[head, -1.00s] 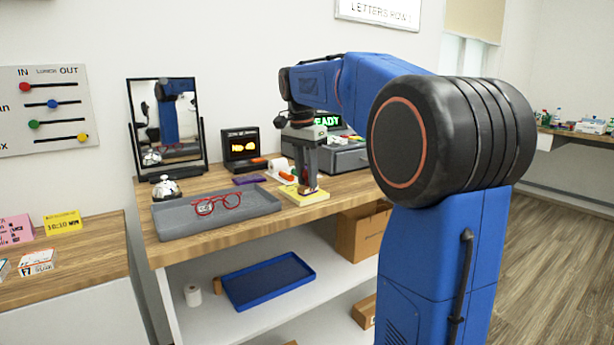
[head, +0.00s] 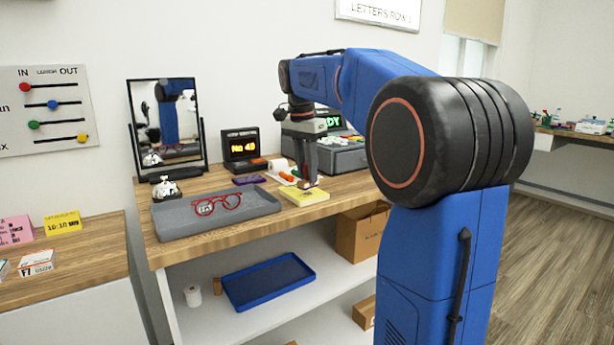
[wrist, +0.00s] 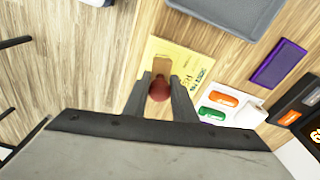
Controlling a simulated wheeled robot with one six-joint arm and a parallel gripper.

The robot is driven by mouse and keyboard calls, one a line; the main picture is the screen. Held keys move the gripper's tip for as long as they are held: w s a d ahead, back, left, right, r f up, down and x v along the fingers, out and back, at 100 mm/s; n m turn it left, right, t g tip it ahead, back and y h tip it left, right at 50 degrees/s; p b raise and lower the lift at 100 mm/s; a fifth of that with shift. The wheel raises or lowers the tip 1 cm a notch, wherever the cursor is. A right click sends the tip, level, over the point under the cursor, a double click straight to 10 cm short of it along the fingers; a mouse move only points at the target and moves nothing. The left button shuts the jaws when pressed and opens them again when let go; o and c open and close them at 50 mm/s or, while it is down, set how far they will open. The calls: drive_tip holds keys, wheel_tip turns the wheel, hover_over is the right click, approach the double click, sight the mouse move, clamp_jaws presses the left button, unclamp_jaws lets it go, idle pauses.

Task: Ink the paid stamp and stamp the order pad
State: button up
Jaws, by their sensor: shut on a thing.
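My gripper (head: 307,181) points down at the back of the yellow order pad (head: 303,197) on the wooden counter. It is shut on a stamp (wrist: 159,91) with a round red-brown knob and a wooden base. In the wrist view the stamp's base overlaps the order pad (wrist: 160,47), which bears printed marks at its right. I cannot tell whether stamp and pad touch. A flat purple block (head: 249,180), which also shows in the wrist view (wrist: 277,63), lies left of the gripper. I cannot tell whether it is the ink pad.
A grey tray (head: 170,226) with red glasses (head: 217,204) lies at the left, near a bell (head: 166,190) and a mirror (head: 164,125). A small display (head: 240,147) and a grey register (head: 340,156) stand behind. Orange and green pieces on a white base (wrist: 246,117) sit close beside the gripper.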

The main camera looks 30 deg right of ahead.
drive_tip(key=shift+r, duration=2.45)
